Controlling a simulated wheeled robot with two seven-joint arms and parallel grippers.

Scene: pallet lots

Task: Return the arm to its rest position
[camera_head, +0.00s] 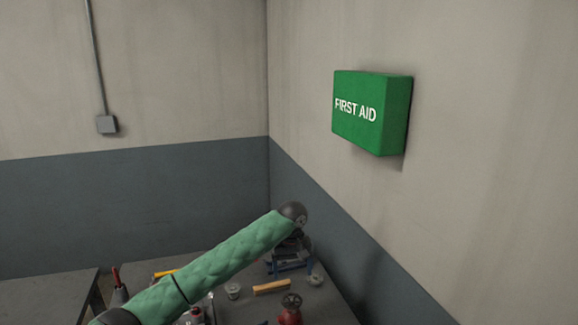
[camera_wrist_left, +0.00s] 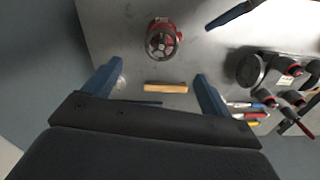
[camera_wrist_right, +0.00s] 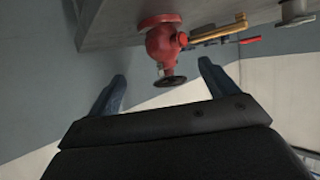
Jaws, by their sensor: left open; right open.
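My left arm, in a green padded sleeve, reaches in from the lower left of the head view. My left gripper (camera_head: 290,262) hangs below its dark end joint, over the bench. In the left wrist view the blue fingers of this gripper (camera_wrist_left: 158,74) are wide apart with nothing between them; a wooden block (camera_wrist_left: 166,87) lies on the bench beneath. My right arm is not in the head view. In the right wrist view my right gripper (camera_wrist_right: 162,72) is open and empty, its fingers pointing toward a red valve (camera_wrist_right: 162,44) by the bench edge.
The bench (camera_head: 225,267) holds the wooden block (camera_head: 272,287), a red valve (camera_head: 291,308), a small jar (camera_head: 233,291) and tools. A green first aid box (camera_head: 370,112) hangs on the right wall. A second bench top (camera_head: 45,300) stands at left.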

